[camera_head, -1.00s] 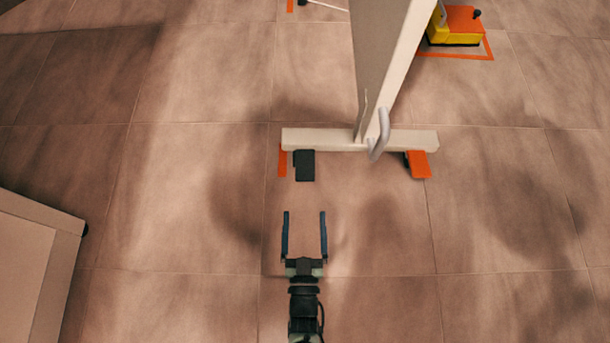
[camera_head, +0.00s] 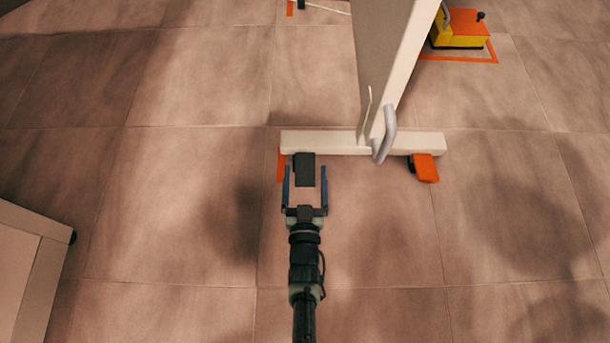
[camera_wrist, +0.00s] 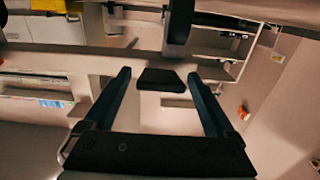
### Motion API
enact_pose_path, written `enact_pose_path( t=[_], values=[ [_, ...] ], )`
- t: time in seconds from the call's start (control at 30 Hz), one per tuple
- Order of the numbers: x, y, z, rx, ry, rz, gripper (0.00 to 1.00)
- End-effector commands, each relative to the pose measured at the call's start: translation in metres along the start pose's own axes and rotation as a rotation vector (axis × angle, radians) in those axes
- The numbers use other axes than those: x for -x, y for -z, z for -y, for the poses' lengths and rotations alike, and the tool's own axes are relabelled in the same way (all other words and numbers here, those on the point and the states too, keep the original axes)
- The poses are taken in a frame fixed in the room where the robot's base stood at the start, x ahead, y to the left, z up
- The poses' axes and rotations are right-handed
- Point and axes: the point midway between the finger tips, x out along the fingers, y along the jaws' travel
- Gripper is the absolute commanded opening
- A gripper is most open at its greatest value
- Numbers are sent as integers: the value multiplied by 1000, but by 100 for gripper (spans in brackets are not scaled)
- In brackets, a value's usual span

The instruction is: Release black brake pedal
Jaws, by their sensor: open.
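The black brake pedal (camera_head: 304,169) sticks out from the left part of the stand's pale foot bar (camera_head: 345,143) in the head view. My gripper (camera_head: 305,172) is open, with one blue finger on each side of the pedal's near end in this view. In the wrist view the dark pedal (camera_wrist: 161,79) shows between the tips of my open gripper (camera_wrist: 158,77). I cannot tell whether the fingers touch it. An orange pedal (camera_head: 426,168) sits at the right part of the foot bar.
A tall pale panel (camera_head: 378,60) with a grey handle (camera_head: 385,134) rises from the foot bar. A yellow and orange device (camera_head: 459,30) stands at the back right. A pale cabinet (camera_head: 30,275) is at the left. The tiled floor between is clear.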

Motion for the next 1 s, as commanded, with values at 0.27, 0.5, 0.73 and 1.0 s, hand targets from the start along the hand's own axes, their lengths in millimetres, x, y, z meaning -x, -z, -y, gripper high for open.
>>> enact_pose_path(
  t=[0.27,0.5,0.73,1.0],
  values=[
    [0,0,0,0,0,0,63],
    [0,0,0,0,0,0,20],
    [1,0,0,0,0,1,0],
    [3,1,0,0,0,7,0]
  ],
)
